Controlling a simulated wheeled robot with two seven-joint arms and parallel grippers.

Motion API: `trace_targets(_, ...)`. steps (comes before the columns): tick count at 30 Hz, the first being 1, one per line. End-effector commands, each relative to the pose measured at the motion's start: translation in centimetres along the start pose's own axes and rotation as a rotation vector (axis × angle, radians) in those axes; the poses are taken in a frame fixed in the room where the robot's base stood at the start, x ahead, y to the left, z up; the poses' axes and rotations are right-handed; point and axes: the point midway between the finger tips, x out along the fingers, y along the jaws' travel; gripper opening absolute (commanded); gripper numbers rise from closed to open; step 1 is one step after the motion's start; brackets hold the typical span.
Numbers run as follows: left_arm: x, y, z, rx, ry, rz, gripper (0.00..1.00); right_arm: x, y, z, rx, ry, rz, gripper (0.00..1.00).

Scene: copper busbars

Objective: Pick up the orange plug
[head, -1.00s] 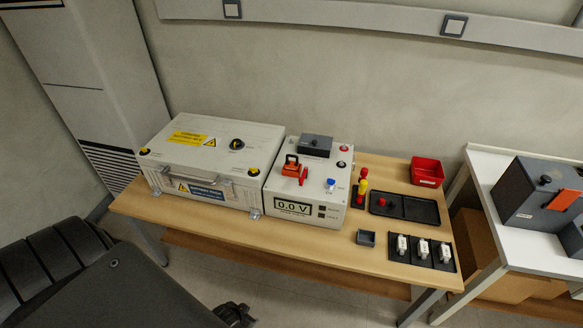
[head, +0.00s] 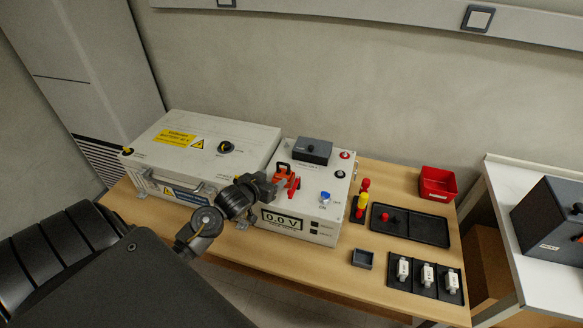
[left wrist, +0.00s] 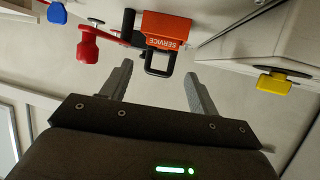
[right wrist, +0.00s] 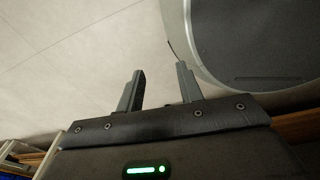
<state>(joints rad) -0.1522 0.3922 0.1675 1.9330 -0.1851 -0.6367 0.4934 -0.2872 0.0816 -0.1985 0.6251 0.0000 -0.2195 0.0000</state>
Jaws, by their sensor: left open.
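The orange plug (head: 283,170) stands on the white meter box and has a dark loop handle. In the left wrist view the plug (left wrist: 167,28), marked SERVICE, lies just beyond my fingertips, with its handle facing the gap between them. My left gripper (head: 274,187) is beside the plug in the head view, over the front left of the box; its open fingers (left wrist: 158,71) hold nothing. My right gripper (right wrist: 160,69) is open and empty in its wrist view, with floor behind it; it is not in the head view.
A red part (head: 293,186) sits close beside the plug. A blue knob (head: 325,197) and a black block (head: 312,150) are on the same box. The large white case (head: 205,150) stands to the left. Trays (head: 410,225) and a red bin (head: 438,183) are at the right.

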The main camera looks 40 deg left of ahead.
Motion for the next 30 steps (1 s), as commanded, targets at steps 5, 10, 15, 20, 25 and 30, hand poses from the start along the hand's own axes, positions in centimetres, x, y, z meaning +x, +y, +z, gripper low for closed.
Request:
trace_targets(5,-0.4,-0.3,-0.6,-0.003,0.012,-0.005,0.6,0.1,0.2,-1.0,0.0,0.012,0.003,0.36)
trace_targets(10,0.9,-0.9,-0.5,-0.008,0.012,-0.014,0.6,-0.1,-0.2,1.3,0.0,-0.018,-0.003,0.36)
trace_targets(15,3.5,-1.1,-0.5,-0.008,0.012,-0.016,0.6,-0.4,-0.6,3.3,-0.001,-0.046,-0.008,0.36)
trace_targets(20,4.8,-0.9,-0.4,-0.007,0.011,-0.014,0.6,-0.3,-0.5,2.2,-0.001,-0.031,-0.006,0.36)
trace_targets(25,5.2,-0.9,-0.4,-0.006,0.011,-0.012,0.6,-0.2,-0.3,0.2,-0.001,-0.003,-0.004,0.36)
trace_targets(30,7.2,-1.0,-0.2,-0.005,0.01,-0.011,0.6,-0.8,-0.4,0.4,-0.001,-0.006,-0.005,0.36)
